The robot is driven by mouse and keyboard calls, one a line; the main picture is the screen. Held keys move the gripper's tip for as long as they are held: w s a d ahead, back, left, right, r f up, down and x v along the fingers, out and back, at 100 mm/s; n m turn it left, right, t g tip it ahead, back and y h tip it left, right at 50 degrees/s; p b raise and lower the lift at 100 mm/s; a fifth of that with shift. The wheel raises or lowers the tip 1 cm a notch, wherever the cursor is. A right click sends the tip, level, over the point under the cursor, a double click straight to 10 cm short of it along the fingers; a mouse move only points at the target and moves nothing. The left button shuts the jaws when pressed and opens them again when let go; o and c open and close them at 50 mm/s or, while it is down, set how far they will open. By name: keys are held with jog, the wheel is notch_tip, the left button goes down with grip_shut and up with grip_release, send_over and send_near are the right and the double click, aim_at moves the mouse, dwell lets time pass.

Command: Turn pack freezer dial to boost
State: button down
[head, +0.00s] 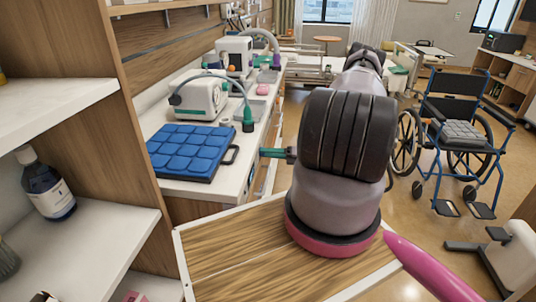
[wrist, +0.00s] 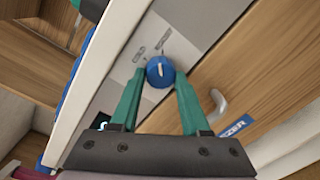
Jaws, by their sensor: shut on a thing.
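The pack freezer dial (wrist: 160,68) is a round blue knob with a short white mark, on a grey panel (wrist: 185,35) in the wrist view. Small markings are printed on the panel beside the dial, too small to read. My gripper (wrist: 160,78) has its two green fingers on either side of the dial and is shut on it. In the head view my gripper (head: 272,153) reaches to the front of the counter, and the dial is hidden there. A blue label (wrist: 232,127) ending in "EZER" is on the wooden front near a grey handle (wrist: 219,103).
The white counter (head: 184,187) carries a blue padded pack tray (head: 190,150), a white device with a hose (head: 199,97) and other equipment. A wooden-topped surface (head: 235,250) lies below my arm. A wheelchair (head: 458,130) stands at the right. Shelves with a bottle (head: 45,185) stand at left.

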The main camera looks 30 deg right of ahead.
jog(key=shift+w+m, duration=0.1)
jog(key=shift+m, duration=1.1)
jog(key=shift+d, duration=0.1)
jog(key=shift+c, duration=1.9)
grip_release()
jog(key=v, duration=1)
jog(key=shift+s+d, duration=0.25)
jog(key=shift+d, duration=0.05)
jog(key=shift+r, duration=0.15)
